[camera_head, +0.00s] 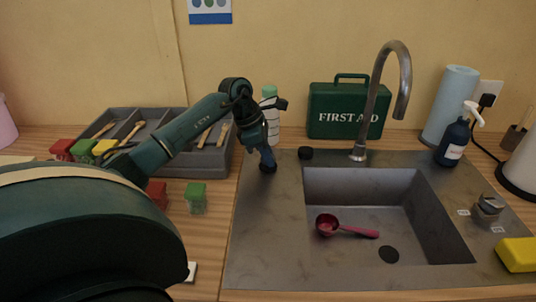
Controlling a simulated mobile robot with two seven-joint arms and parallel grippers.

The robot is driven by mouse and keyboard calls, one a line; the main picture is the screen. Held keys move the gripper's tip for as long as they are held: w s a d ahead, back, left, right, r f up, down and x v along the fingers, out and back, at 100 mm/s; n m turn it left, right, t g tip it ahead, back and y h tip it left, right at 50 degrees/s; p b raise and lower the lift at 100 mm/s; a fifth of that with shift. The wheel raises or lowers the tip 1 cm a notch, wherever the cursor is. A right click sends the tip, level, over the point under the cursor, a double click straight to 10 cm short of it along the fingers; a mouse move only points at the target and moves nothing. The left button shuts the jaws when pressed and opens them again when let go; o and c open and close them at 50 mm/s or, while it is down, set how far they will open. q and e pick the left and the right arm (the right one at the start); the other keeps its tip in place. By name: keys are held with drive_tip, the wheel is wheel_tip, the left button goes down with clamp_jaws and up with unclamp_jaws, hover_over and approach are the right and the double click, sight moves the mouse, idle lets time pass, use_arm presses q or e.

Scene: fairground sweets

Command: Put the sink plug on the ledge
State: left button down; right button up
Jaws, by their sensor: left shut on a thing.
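My left gripper (267,159) points down over the left part of the steel sink top, left of the basin. It is shut on a small dark round thing (267,169), which I take to be the sink plug; the fingers hide part of it. I cannot tell whether it touches the steel. The ledge is the flat steel rim (330,158) behind the basin. A short black round piece (305,153) stands on this rim, right of my gripper. My right gripper is not in view.
A tall tap (358,152) rises behind the basin (350,215). A pink scoop (328,225) lies in the basin by the dark drain (389,254). A white bottle (270,120) and green first aid box (345,112) stand behind. A yellow sponge (517,254) lies at right.

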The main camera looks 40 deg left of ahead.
use_arm(q)
drive_tip(key=shift+f, duration=0.1)
drive_tip(key=shift+f, duration=0.15)
drive_tip(key=c, duration=1.5)
unclamp_jaws()
drive_tip(key=shift+r, duration=0.3)
drive_tip(key=v, duration=1.2)
drive_tip(key=shift+b, duration=0.35)
drive_tip(key=shift+d, duration=0.15)
